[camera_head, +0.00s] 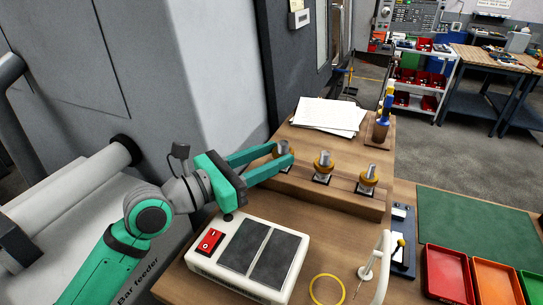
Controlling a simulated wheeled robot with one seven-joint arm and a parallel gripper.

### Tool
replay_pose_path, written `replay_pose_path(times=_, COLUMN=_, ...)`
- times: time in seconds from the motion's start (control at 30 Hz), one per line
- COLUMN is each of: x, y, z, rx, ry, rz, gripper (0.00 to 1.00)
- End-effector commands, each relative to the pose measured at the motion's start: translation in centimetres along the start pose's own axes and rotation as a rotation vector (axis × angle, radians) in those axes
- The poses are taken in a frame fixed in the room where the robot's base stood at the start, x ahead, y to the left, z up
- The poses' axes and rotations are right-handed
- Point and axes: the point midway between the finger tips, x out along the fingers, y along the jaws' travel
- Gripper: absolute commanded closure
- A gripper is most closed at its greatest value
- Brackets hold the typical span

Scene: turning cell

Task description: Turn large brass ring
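Three brass rings sit around upright metal posts along a wooden stand (335,196): a left ring (276,153), a middle ring (323,163) and a right ring (368,175). Which ring is largest is hard to tell. My gripper (284,153) reaches in from the left with its two long green fingers apart. The left post and ring are between the fingertips, which partly hide the ring. Whether the fingers press on the ring or only flank it does not show. The middle and right rings are clear of my gripper.
In front are a white box with a red switch (248,258), a yellow hoop (327,289) and a white hooked stand (367,272). A red tray (447,274) and an orange tray (497,283) stand at right.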

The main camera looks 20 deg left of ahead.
Motion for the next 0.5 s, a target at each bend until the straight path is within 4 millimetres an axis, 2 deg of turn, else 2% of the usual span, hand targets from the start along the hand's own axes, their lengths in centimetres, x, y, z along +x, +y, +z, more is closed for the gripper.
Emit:
replay_pose_path(times=0.03, x=0.04, y=-0.04, z=-0.01, rx=0.0, ry=0.0, rz=-0.001, gripper=0.78)
replay_pose_path(times=0.07, x=0.04, y=-0.04, z=-0.01, rx=0.0, ry=0.001, rz=-0.001, gripper=0.85)
replay_pose_path(times=0.1, x=0.04, y=-0.05, z=-0.01, rx=0.0, ry=0.001, rz=-0.001, gripper=0.86)
replay_pose_path(times=0.5, x=0.08, y=0.16, z=0.01, rx=-0.003, ry=-0.001, rz=-0.06, gripper=0.86)
